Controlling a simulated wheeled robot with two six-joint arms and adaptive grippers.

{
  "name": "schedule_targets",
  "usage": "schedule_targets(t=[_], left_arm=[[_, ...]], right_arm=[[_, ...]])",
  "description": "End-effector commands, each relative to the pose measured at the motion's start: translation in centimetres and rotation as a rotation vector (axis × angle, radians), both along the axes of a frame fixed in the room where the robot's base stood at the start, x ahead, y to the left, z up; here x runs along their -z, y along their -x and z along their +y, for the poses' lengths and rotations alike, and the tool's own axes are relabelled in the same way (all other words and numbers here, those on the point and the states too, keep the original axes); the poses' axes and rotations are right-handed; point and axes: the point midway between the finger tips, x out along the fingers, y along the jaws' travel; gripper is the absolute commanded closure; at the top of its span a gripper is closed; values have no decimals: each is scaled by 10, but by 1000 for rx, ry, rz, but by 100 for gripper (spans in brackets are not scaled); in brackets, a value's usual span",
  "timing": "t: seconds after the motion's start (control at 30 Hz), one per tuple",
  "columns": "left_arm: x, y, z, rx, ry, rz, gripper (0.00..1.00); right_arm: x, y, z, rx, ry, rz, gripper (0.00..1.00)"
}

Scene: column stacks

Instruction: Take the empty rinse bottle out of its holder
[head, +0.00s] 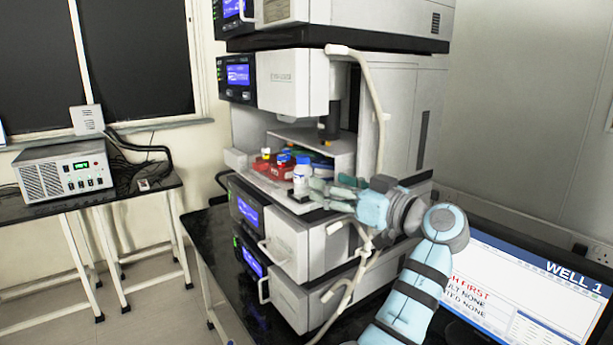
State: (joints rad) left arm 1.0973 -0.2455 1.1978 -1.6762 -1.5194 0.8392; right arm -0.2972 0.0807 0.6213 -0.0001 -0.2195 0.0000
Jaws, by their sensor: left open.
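A white bottle with a blue cap (301,177) stands upright at the front right of the open bay in the stacked instrument. It looks like the rinse bottle, but I cannot tell whether it is empty. Its holder is not clearly visible. My left gripper (316,192) is open, with its fingers pointing left, just right of the bottle. I cannot tell whether the fingers touch the bottle or reach around it. My right gripper is not in view.
Red containers (279,168) and small capped bottles (265,154) crowd the bay left of the white bottle. A pale hose (374,110) hangs close behind my gripper. A monitor (530,300) stands at lower right. A grey box (65,172) sits on the left table.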

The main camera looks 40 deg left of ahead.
Motion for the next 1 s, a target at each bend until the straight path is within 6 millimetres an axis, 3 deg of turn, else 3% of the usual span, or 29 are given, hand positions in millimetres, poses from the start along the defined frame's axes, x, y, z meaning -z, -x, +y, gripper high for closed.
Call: schedule_targets(t=[0.17,0.5,0.73,1.0], left_arm=[[-1,-8,34,3,0,1,43],[11,-13,89,0,0,1,43],[13,-14,93,2,2,0,43],[13,-14,93,1,2,0,83]], right_arm=[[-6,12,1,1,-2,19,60],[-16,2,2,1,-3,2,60],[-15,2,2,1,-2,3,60],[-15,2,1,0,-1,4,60]])
